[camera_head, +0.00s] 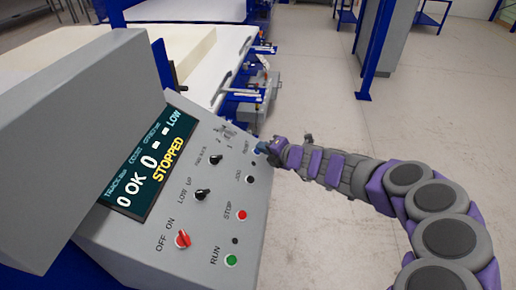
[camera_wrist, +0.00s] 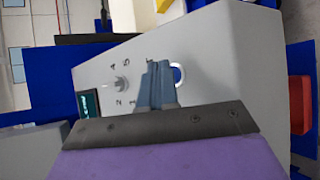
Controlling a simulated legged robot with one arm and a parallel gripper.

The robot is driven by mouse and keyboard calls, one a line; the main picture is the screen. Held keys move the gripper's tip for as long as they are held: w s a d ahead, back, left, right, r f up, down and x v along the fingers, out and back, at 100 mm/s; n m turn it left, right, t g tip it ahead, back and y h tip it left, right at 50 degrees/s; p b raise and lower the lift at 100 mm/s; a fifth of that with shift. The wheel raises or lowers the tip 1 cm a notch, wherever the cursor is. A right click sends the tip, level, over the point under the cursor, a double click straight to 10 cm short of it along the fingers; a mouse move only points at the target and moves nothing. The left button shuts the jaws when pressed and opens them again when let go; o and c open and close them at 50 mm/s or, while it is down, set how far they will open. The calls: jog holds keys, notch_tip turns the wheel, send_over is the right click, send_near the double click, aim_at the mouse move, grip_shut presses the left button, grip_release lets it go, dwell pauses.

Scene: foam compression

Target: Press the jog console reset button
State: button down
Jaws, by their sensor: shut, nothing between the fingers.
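The grey jog console (camera_head: 190,235) has a sloped panel with a dark screen (camera_head: 150,165) reading "STOPPED". My shut, empty gripper (camera_head: 262,148) is at the panel's upper right corner, by a small label that seems to read RESET. In the head view it covers the button there. In the wrist view the blue-grey fingers (camera_wrist: 158,85) are together in front of the panel. A round blue button with a white ring (camera_wrist: 179,75) shows just right of the fingertips, partly behind them. I cannot tell whether the fingers touch it.
Below on the panel are a black JOG button (camera_head: 250,180), a red STOP button (camera_head: 242,215) and a green RUN button (camera_head: 231,260). Black knobs (camera_head: 202,194) and a red switch (camera_head: 183,239) are to the left. Open floor (camera_head: 320,110) lies right of the console.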

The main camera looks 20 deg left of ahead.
jog(key=shift+r, duration=0.15)
jog(key=d+r+p, duration=0.3)
jog(key=r+p, duration=0.2)
jog(key=p, duration=0.3)
jog(key=shift+w+p, duration=0.3)
jog(key=shift+w, duration=0.05)
jog(key=shift+d, duration=0.1)
jog(key=shift+r, duration=0.15)
dwell(0.7)
jog(key=s+r+n+g+y+b, duration=0.15)
jog(key=s+r+n+g, duration=0.25)
jog(key=s+r+n, duration=0.9)
jog(key=s+d+n+g+h+b, duration=0.1)
jog(key=s+d+n+g+h, duration=0.15)
jog(key=s+n, duration=0.45)
jog(key=s+d+f+n+h+b, duration=0.1)
jog(key=s+d+f+n+h, duration=0.2)
jog(key=s+d+n, duration=0.3)
jog(key=s+d+f+n+h+b, duration=0.1)
jog(key=s+d+f+n+h, duration=0.3)
jog(key=s+d, duration=0.4)
jog(key=s+d+f+n+g+h, duration=0.1)
jog(key=s+d+f+n+h, duration=0.3)
jog(key=d, duration=1.3)
jog(key=s+n, duration=0.3)
jog(key=s, duration=0.1)
jog(key=shift+d+n+b, duration=0.3)
jog(key=shift+b, duration=0.1)
